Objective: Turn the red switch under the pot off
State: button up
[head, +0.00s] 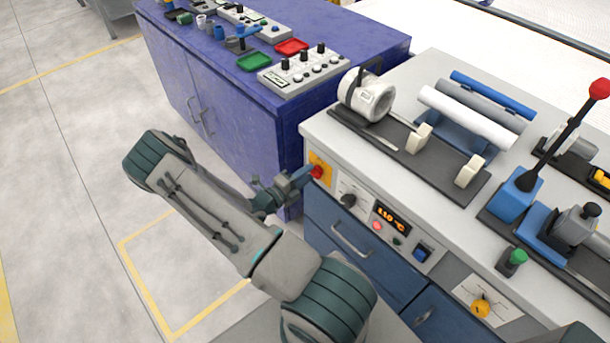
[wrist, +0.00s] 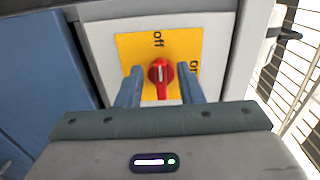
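The red switch (wrist: 160,73) is a knob on a yellow plate (wrist: 127,50), marked "off" above it and a partly hidden "on" at the right in the wrist view. Its grip stands about upright there, with a pale line on it. The switch (head: 317,171) also shows in the head view, at the left end of the bench's front panel. My gripper (wrist: 160,88) is open, one blue finger on each side of the knob, with yellow showing between. I cannot tell if either finger touches it. A white round pot-like body with a dark handle (head: 366,95) stands on the bench above.
The panel right of the switch holds a black knob (head: 348,200), an orange display (head: 393,218) and buttons. A blue drawer (head: 350,240) is below. A blue cabinet (head: 235,110) stands close at the left. The floor (head: 70,170) in front is clear.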

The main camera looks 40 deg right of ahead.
jog(key=s+a, duration=0.1)
jog(key=a, duration=1.2)
jog(key=shift+a+b, duration=0.4)
jog(key=shift+b, duration=0.05)
jog(key=s+a+r+n+y+p, duration=0.1)
jog(key=s+a+r+n+y, duration=0.2)
jog(key=r+n+y, duration=0.3)
jog(key=s+a+r+n+t+y+p, duration=0.1)
jog(key=s+a+r+n+y, duration=0.3)
jog(key=r+n, duration=1.3)
jog(key=s+a+r+n+y+p, duration=0.3)
jog(key=s+r+n+y, duration=0.3)
jog(key=r+n, duration=0.5)
jog(key=shift+s+a+r+n+t+y, duration=0.15)
jog(key=shift+a+r+n+t+y, duration=0.2)
jog(key=shift+a+y, duration=0.5)
